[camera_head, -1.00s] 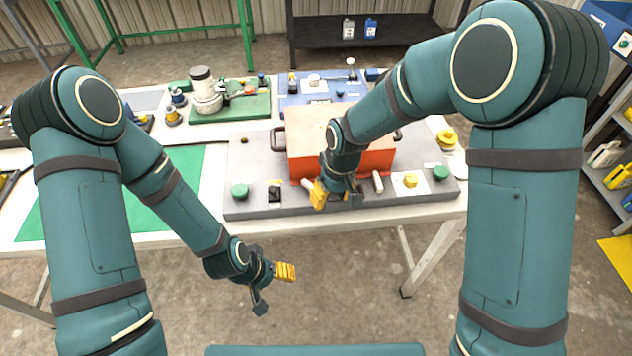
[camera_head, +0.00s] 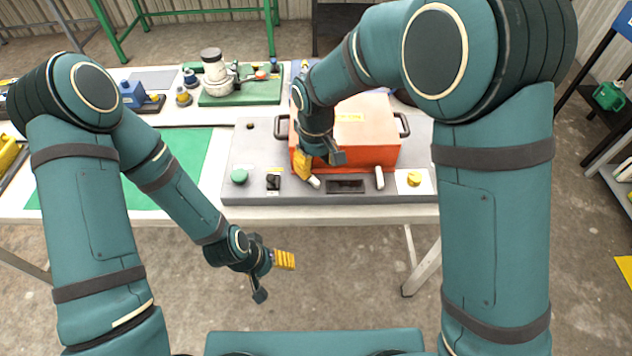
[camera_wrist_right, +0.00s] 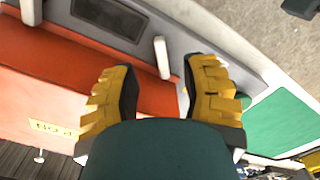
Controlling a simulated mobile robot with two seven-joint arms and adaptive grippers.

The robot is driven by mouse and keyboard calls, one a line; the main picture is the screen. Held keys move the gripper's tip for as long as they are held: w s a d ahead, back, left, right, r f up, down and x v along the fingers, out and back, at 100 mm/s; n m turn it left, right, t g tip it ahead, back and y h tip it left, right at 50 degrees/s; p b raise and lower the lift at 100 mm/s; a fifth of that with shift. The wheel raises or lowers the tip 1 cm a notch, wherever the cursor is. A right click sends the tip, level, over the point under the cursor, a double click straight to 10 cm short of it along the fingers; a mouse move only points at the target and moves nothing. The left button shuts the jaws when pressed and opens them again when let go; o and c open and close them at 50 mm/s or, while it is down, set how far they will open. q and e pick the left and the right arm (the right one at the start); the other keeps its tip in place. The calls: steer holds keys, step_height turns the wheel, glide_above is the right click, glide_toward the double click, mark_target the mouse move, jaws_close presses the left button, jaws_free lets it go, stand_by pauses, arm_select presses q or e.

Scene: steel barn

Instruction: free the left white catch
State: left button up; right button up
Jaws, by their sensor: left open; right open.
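The left white catch (camera_head: 315,182) is a short white bar at the front of the orange-red box (camera_head: 375,150), its upper part hidden by my right gripper. My right gripper (camera_head: 320,166) is open right at this catch. In the right wrist view the catch (camera_wrist_right: 161,57) shows between the two yellow-padded fingers, near their tips, with a visible gap to each; I cannot tell its depth. The right white catch (camera_head: 379,177) stands upright further right. My left gripper (camera_head: 272,279) is open and empty, low in front of the table.
The grey base (camera_head: 415,190) carries a dark slot (camera_head: 346,187) between the catches, a black switch (camera_head: 273,182), a green knob (camera_head: 239,177) and a yellow knob (camera_head: 414,179). A green mat (camera_head: 190,150) lies left. A green tray with equipment (camera_head: 240,95) stands behind.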

mark_target(316, 181)
step_height(316, 181, down, 7)
steer(key=shift+r+b, duration=0.1)
steer(key=shift+b, duration=0.4)
steer(key=shift+c, duration=0.3)
jaws_close()
